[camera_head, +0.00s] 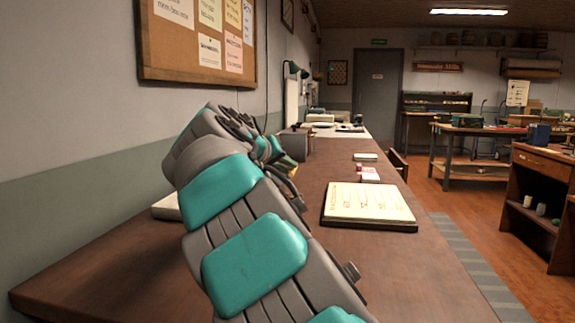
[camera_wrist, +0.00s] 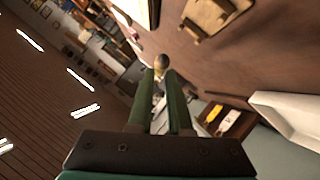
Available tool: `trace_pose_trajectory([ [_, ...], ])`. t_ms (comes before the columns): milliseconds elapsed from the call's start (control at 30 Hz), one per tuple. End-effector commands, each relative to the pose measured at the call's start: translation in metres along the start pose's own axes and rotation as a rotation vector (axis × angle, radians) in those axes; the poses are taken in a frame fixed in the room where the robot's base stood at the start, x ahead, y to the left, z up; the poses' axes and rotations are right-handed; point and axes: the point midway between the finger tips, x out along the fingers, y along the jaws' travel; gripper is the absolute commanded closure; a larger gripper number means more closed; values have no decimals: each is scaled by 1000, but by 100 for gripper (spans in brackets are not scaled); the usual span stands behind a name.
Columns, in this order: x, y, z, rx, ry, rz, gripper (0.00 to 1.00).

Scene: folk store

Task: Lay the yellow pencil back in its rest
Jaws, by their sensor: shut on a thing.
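A light wooden board with two raised blocks (camera_wrist: 215,14) lies on the table beyond the fingertips in the wrist view. It looks like the pencil rest, and no pencil shows on it.
A board with a written sheet (camera_head: 368,206) lies on the table to the right of my arm. Small boxes (camera_head: 368,174) lie farther back. A wall with a pinboard (camera_head: 200,78) borders the left side. The near right tabletop is clear.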

Motion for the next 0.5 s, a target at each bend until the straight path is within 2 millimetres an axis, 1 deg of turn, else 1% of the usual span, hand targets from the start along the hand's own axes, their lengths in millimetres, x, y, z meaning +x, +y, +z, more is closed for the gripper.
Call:
trace_pose_trajectory([
  [500, 16, -21, 28, 0, -4, 1, 100],
])
